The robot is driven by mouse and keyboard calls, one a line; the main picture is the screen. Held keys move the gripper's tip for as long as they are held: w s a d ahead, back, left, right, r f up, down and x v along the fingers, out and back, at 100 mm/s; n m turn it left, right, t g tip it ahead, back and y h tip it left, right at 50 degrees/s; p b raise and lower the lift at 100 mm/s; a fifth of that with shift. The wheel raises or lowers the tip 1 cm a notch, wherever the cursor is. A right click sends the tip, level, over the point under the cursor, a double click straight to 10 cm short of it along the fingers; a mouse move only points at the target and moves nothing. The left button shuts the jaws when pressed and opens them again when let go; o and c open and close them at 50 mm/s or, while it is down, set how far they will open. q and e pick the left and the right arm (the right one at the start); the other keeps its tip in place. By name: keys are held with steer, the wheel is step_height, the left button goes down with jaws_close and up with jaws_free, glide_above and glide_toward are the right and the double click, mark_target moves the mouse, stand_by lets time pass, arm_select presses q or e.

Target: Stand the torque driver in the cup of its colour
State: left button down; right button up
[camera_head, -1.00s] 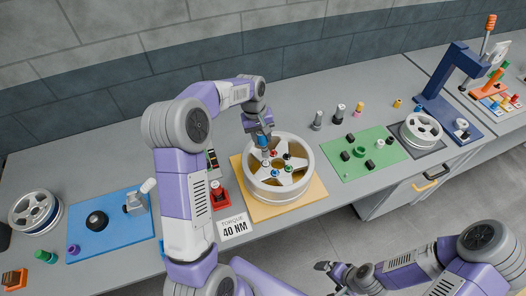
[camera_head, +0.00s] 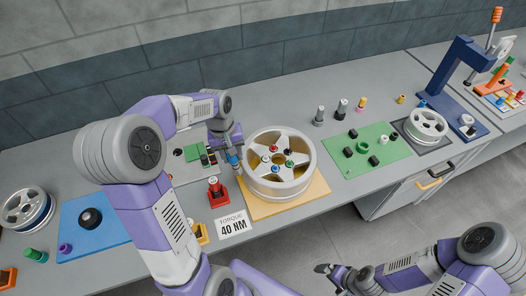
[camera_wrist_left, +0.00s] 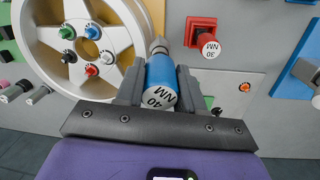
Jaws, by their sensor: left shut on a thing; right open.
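My left gripper (camera_head: 228,148) is shut on the blue torque driver (camera_head: 234,159), just left of the silver wheel (camera_head: 252,178). In the left wrist view the driver (camera_wrist_left: 160,78) lies between the fingers, its white end reading 40 NM and its grey shaft pointing away. A red holder (camera_head: 218,198) stands below and left of the driver, with a red-and-white driver upright in it; that one's end (camera_wrist_left: 210,46) reads 30 NM in the left wrist view. I cannot make out a blue cup. My right gripper (camera_head: 329,275) is open and empty at the front.
The wheel sits on a yellow mat (camera_head: 312,203), with several coloured nuts at its hub. A white "TORQUE 40 NM" card (camera_head: 232,225) lies in front. A yellow block (camera_head: 201,234) is partly hidden by my left arm. A green mat (camera_head: 385,160) with small parts lies to the right.

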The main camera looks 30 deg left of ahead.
arm_select(q)
steer(key=s+a+f+b, duration=0.2)
steer(key=s+a, duration=0.1)
steer(key=s, duration=0.7)
steer(key=s+a+f+y+b, duration=0.1)
steer(key=s+a+f+b, duration=0.2)
steer(key=s, duration=0.7)
steer(key=s+a+f+b, duration=0.2)
steer(key=s+a, duration=0.2)
steer(key=s, duration=0.6)
steer(key=shift+s+a+f, duration=0.15)
steer(key=shift+a+f, duration=0.05)
steer(key=shift+f, duration=0.05)
steer(key=shift+f, duration=0.15)
steer(key=shift+f+b, duration=1.45)
steer(key=shift+f, duration=0.05)
steer(key=shift+f+b, duration=1.15)
steer(key=shift+f, duration=0.2)
steer(key=c, duration=0.6)
jaws_free()
